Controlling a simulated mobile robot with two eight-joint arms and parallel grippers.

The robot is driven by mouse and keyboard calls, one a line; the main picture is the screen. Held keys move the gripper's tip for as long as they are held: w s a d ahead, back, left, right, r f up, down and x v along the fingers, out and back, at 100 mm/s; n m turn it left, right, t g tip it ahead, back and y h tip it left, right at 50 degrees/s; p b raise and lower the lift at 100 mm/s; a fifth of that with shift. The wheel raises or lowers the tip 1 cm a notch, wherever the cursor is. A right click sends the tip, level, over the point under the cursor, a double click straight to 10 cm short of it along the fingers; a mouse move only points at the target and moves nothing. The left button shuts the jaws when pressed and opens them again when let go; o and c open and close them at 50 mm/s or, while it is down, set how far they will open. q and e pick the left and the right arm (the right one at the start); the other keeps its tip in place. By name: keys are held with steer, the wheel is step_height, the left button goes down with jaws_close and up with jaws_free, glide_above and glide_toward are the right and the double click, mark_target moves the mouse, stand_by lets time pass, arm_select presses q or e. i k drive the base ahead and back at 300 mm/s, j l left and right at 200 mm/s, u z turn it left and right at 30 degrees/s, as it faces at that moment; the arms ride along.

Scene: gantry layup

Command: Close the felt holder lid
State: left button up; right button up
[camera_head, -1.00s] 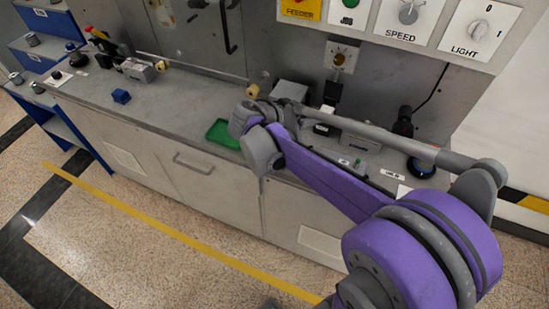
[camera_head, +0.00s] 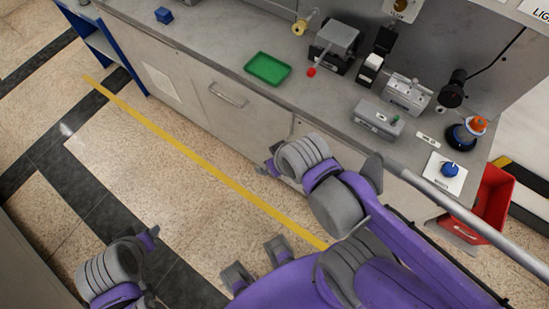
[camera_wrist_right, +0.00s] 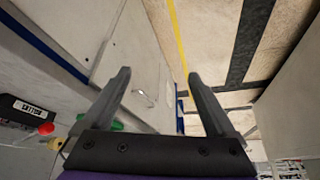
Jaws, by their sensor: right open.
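No part on the bench is clearly readable as the felt holder, so I cannot tell its lid's state. Candidates at the right of the head view are a metal box with a small knob on top (camera_head: 405,93), a low grey box with a green button (camera_head: 378,118) and a small white-topped black block (camera_head: 371,66). My right gripper (camera_wrist_right: 158,78) is open and empty in the right wrist view, with its fingers pointing at the cabinet front and floor.
A blue knob on a white plate (camera_head: 449,170) and a red bin (camera_head: 490,204) are at right. The floor in front is clear.

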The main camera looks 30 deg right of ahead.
mark_target(386, 38)
steer(key=z, duration=2)
steer(key=i+l+u, duration=0.1)
steer(key=i+l, duration=0.2)
